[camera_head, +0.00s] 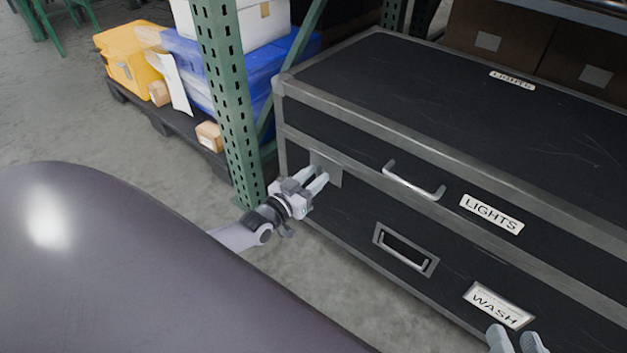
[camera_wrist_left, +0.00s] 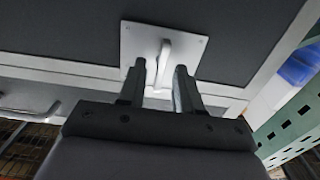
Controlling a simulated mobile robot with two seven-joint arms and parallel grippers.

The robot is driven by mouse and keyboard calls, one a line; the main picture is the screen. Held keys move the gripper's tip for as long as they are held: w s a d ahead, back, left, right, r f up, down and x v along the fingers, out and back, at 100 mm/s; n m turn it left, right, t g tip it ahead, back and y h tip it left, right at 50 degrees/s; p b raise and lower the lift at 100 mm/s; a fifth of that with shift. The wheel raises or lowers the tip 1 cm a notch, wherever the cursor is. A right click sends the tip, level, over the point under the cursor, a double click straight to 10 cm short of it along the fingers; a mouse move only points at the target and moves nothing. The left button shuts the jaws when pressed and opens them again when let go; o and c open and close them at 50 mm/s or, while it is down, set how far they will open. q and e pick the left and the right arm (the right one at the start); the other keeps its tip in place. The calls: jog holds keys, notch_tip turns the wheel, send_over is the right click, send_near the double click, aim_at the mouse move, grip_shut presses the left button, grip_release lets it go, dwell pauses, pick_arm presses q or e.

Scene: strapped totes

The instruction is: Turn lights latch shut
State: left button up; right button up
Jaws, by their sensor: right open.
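The black case labelled LIGHTS (camera_head: 490,213) stands at the right of the head view, with metal edge trims. Its latch is a square metal plate (camera_head: 333,164) near the left end of the front face. In the left wrist view the latch plate (camera_wrist_left: 192,43) carries a small light lever (camera_wrist_left: 165,52). My left gripper (camera_head: 321,179) is at the latch, its fingers apart. In the wrist view its fingertips (camera_wrist_left: 160,68) lie on either side of the lever's end; contact cannot be told. My right gripper (camera_head: 516,336) is open and empty near the WASH label.
A bar handle (camera_head: 413,186) and a recessed handle (camera_head: 405,252) are on the case front. A green perforated rack post (camera_head: 228,100) stands close left of the case. Blue and yellow totes (camera_head: 128,58) sit on a dark pallet behind it.

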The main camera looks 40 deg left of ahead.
pick_arm(q)
grip_shut()
